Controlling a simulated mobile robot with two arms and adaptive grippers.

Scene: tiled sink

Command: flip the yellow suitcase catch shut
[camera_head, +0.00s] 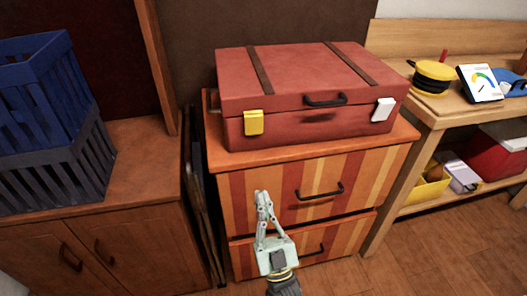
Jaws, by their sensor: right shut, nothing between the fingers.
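A closed red suitcase (290,78) with two dark straps and a dark handle lies on top of a striped drawer cabinet. The yellow catch (253,122) is on its front at the left. A white catch (382,109) is on the front at the right. My right gripper (262,196) is shut and empty, pointing up in front of the cabinet's upper drawer. It shows below the yellow catch, apart from it. My left gripper is not in view.
The striped cabinet (270,188) has dark drawer handles facing me. Blue crates (45,75) stand on a wooden cupboard at the left. A shelf bench (436,113) at the right bears a yellow reel (435,74) and a tablet (480,83). Wooden floor is clear at lower right.

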